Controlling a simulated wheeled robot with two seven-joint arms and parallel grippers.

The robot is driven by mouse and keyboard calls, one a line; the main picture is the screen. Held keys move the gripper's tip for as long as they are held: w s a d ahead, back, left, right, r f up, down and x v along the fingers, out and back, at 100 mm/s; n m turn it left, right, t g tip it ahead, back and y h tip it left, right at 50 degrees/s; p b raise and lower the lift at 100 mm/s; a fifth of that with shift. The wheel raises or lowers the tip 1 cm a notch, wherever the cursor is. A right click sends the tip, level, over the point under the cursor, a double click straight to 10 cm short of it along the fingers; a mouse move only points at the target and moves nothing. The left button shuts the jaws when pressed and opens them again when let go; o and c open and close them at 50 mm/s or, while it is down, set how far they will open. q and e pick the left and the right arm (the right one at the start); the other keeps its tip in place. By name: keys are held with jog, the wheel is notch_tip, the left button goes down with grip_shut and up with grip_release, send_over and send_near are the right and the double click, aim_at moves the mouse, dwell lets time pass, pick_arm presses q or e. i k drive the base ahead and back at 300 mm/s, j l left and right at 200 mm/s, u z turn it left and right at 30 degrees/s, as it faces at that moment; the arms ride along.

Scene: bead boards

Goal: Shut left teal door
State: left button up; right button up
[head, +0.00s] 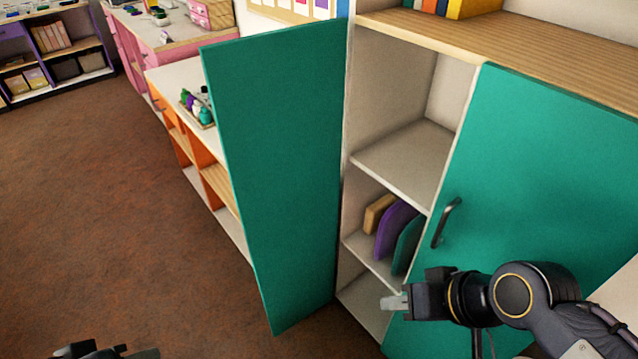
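The left teal door (280,170) stands wide open, swung out to the left of the cabinet. No handle shows on the face I see. The right teal door (548,190) is shut, with a dark handle (446,222) near its left edge. My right gripper (394,303) is in front of the lower part of the cabinet, by the right door's left edge and right of the open door. I cannot tell whether its fingers are apart. My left gripper (108,351) barely shows at the bottom left edge, well away from the open door.
The open cabinet half has pale shelves (400,160), with tan, purple (393,230) and teal boards on a lower one. Books stand on the wooden cabinet top (540,45). An orange shelf unit (215,180) is behind the open door. Brown floor (110,220) is clear at left.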

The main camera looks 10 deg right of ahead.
aim_at(277, 97)
jog(key=i+j+z, duration=0.25)
jog(key=z, duration=0.2)
jog(key=i+j+z, duration=0.2)
jog(key=j+z, duration=0.2)
jog(key=i+j+z, duration=0.1)
jog(key=j+z, duration=1.2)
jog(key=j, duration=0.15)
jog(key=k+j+z, duration=0.15)
jog(key=j, duration=0.25)
jog(key=k+j+z, duration=0.2)
jog(key=j, duration=0.15)
jog(key=k+j+z, duration=0.15)
jog(key=j, duration=0.2)
jog(key=i+l, duration=0.1)
jog(key=l, duration=0.45)
jog(key=i+z, duration=0.05)
